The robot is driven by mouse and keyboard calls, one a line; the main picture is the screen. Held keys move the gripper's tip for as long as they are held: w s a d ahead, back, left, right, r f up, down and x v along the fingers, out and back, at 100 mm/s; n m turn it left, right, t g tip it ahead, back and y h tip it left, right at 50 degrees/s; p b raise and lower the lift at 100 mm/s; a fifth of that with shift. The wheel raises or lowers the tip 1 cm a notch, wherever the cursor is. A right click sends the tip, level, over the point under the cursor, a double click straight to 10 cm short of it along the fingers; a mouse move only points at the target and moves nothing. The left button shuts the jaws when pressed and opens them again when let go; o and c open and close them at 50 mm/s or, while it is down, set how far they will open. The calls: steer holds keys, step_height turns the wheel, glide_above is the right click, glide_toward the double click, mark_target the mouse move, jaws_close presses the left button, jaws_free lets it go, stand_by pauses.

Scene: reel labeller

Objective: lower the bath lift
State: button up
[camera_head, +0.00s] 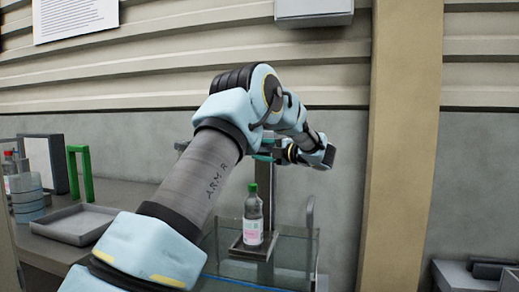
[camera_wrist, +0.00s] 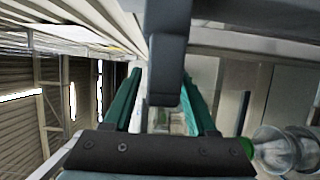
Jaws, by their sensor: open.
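The bath lift shows in the head view as a small tray (camera_head: 248,250) at the foot of a dark upright, over a clear-walled bath (camera_head: 290,262). A clear bottle (camera_head: 253,222) with a green cap and pink-white label stands upright on the tray; part of it also shows at the right of the wrist view (camera_wrist: 285,150). My gripper (camera_head: 264,150) is above the bottle, partly hidden by my arm. In the wrist view its green fingers (camera_wrist: 161,80) are open on either side of a grey bar (camera_wrist: 167,50). I cannot tell whether they touch it.
On the left bench are a shallow grey tray (camera_head: 75,224), a green frame (camera_head: 80,173), stacked blue-grey round pieces (camera_head: 27,197) and another bottle (camera_head: 9,163). A beige pillar (camera_head: 403,150) stands right of the bath. A grey bin (camera_head: 475,275) is at lower right.

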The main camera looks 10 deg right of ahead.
jaws_close()
stand_by(0.4)
stand_by(1.0)
